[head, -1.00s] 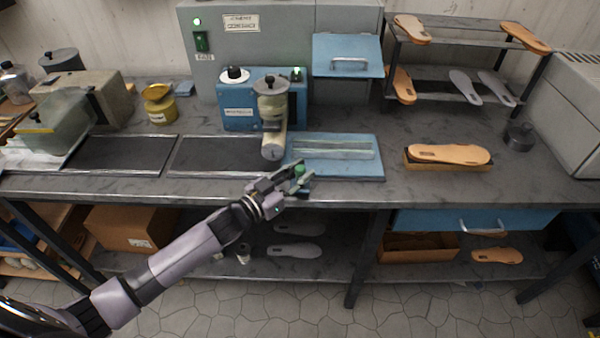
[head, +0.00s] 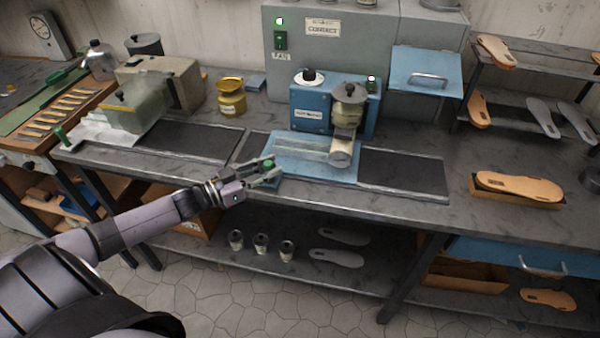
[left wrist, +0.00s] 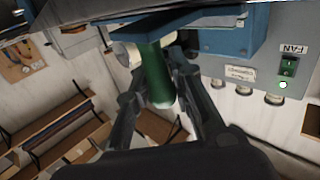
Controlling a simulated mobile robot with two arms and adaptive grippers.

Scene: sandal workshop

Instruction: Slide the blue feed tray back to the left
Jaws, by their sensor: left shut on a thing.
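The blue feed tray (head: 318,173) lies flat on the dark track on the bench, in front of the blue roller machine (head: 310,110). A pale translucent strip (head: 300,149) lies on the tray. The white roller (head: 341,152) stands over the tray's right end. My left gripper (head: 264,172) is at the tray's front left corner, shut on its green handle (head: 268,163). In the left wrist view the green handle (left wrist: 157,90) stands between the two fingers. My right gripper is not in view.
The dark track is bare right of the tray (head: 405,172). Left of it are another dark track (head: 190,140), a translucent guarded machine (head: 140,100) and a yellow pot (head: 231,97). A sandal on a block (head: 518,187) stands to the right.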

